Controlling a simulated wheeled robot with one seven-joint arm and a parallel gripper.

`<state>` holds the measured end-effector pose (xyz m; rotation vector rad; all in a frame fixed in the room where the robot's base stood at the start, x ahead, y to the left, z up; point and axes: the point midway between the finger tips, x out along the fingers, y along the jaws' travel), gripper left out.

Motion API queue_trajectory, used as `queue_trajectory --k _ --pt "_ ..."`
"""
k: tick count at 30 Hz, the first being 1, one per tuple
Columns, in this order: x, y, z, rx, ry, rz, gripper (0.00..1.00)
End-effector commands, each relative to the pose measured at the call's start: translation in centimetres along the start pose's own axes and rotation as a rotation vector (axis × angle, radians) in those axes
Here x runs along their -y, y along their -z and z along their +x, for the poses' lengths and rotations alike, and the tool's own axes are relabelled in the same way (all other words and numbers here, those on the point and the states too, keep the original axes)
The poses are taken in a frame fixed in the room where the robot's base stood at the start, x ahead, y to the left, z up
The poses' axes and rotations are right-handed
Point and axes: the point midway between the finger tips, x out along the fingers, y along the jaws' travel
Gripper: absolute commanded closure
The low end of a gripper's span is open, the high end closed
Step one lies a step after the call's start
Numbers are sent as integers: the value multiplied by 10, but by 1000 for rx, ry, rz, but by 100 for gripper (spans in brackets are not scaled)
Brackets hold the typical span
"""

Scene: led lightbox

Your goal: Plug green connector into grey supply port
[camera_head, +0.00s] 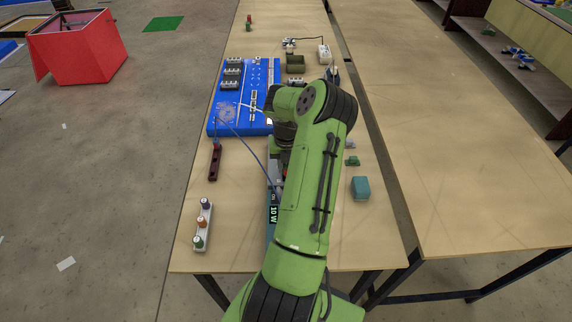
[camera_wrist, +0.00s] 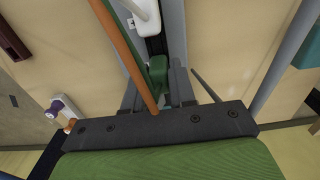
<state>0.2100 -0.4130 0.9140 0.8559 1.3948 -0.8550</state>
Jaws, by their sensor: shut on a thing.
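In the wrist view, my gripper (camera_wrist: 157,88) is shut on the green connector (camera_wrist: 157,68), whose upper part shows between the fingers. The connector is over a long grey body with a dark channel, which appears to be the supply (camera_wrist: 173,22). A white plug (camera_wrist: 145,14) sits farther up that body. I cannot tell whether the green connector touches a port; the port opening is hidden. In the head view, the supply with its "10 W" label (camera_head: 273,214) shows partly beside my green arm. The arm hides my gripper and the green connector there.
A blue board (camera_head: 228,122) with modules and a looped cable lies left of my arm. A dark red bar (camera_head: 215,161) and a strip with coloured knobs (camera_head: 203,228) lie near the left edge. A teal box (camera_head: 361,188) is right. An orange-brown cable (camera_wrist: 128,52) crosses the wrist view.

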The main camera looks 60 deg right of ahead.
Motion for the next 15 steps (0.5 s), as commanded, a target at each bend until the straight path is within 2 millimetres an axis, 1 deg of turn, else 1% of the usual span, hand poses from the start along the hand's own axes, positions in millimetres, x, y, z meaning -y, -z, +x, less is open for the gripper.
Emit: queue_trajectory --k 7,8,12,13,15 --pt "0 0 7 0 1 0 100" --pt "0 0 6 0 1 0 70" --pt "0 0 6 0 1 0 49" --pt "0 0 6 0 1 0 45" --pt "0 0 6 0 0 0 45"
